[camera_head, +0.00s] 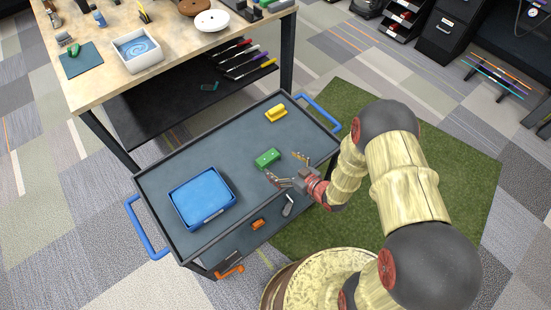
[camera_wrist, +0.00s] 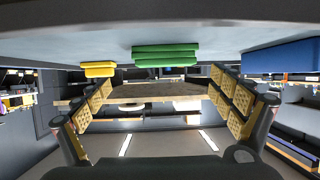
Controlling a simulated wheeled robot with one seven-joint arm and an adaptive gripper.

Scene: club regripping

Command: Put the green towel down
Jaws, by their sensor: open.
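The green towel (camera_head: 268,158) is a small folded block lying flat on the grey top of the cart (camera_head: 225,143). My gripper (camera_head: 288,169) is open and empty, just to the right of the towel and apart from it. In the wrist view, which looks upside down, the green towel (camera_wrist: 165,56) lies ahead, between the lines of the two spread fingers (camera_wrist: 163,92). Nothing is held between the fingers.
A blue bin (camera_head: 202,197) stands at the cart's left, a yellow block (camera_head: 276,114) at its far right. A workbench (camera_head: 100,80) stands behind. Cart space around the towel is clear.

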